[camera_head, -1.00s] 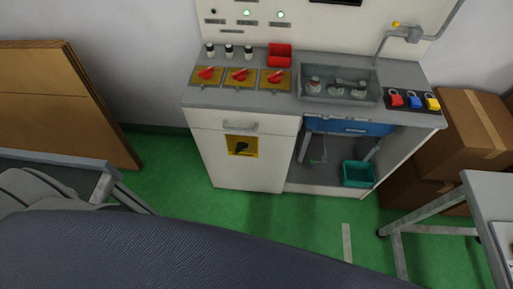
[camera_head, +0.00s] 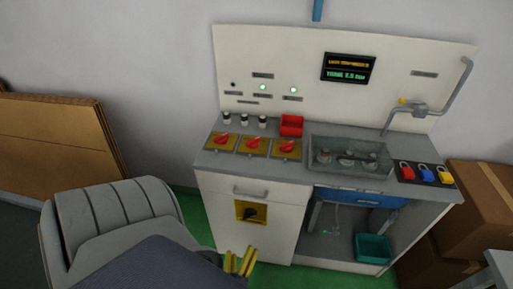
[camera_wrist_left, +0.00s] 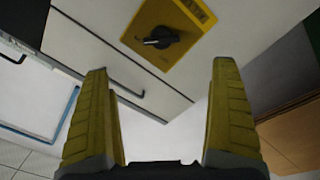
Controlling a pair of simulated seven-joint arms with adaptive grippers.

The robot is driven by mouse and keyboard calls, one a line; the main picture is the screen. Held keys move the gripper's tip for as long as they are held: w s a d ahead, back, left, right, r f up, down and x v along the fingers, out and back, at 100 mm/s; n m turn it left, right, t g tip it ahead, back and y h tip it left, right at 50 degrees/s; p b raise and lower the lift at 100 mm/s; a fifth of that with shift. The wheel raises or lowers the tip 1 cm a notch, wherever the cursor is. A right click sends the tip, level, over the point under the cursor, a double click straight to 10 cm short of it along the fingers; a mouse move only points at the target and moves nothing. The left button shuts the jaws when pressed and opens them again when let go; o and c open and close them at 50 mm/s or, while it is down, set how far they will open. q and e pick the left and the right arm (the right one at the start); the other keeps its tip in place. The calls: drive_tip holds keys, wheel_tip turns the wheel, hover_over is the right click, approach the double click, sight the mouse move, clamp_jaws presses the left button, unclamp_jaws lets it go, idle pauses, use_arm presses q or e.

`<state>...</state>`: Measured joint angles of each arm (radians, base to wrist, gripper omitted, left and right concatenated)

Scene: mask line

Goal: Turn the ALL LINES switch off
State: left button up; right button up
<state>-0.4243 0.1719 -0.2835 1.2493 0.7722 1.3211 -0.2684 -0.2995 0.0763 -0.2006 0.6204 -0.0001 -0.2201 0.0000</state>
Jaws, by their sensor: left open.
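A black rotary switch (camera_head: 250,213) sits on a yellow plate on the white cabinet's front; its label is too small to read. In the left wrist view the black knob (camera_wrist_left: 160,38) lies crosswise on its plate, beyond and between my fingertips. My left gripper (camera_head: 240,262) has yellow fingers, is open and empty, and is below and apart from the switch. Three red rotary switches, left (camera_head: 222,139), middle (camera_head: 254,144) and right (camera_head: 288,147), stand on yellow plates on the counter. I cannot read which one is ALL LINES. My right gripper is out of view.
A drawer handle (camera_head: 250,192) is above the black switch. The back panel has lit green lamps (camera_head: 263,87) and a display (camera_head: 347,68). A sink (camera_head: 350,157), padlocks (camera_head: 426,174) and a teal bin (camera_head: 372,248) are at right.

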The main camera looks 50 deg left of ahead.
sight(248, 216)
use_arm(q)
drive_tip(key=x, duration=1.7)
drive_tip(key=shift+s+a+r, duration=0.1)
drive_tip(key=shift+a+r, duration=0.2)
drive_tip(key=shift+a, duration=0.1)
drive_tip(key=shift+c, duration=0.3)
drive_tip(key=c, duration=1.5)
drive_tip(key=shift+a, duration=0.1)
drive_tip(key=shift+c, duration=1.1)
drive_tip(key=shift+a+r+y, duration=0.1)
drive_tip(key=shift+a+y, duration=0.05)
drive_tip(key=shift+y, duration=0.15)
drive_tip(key=shift+c, duration=0.4)
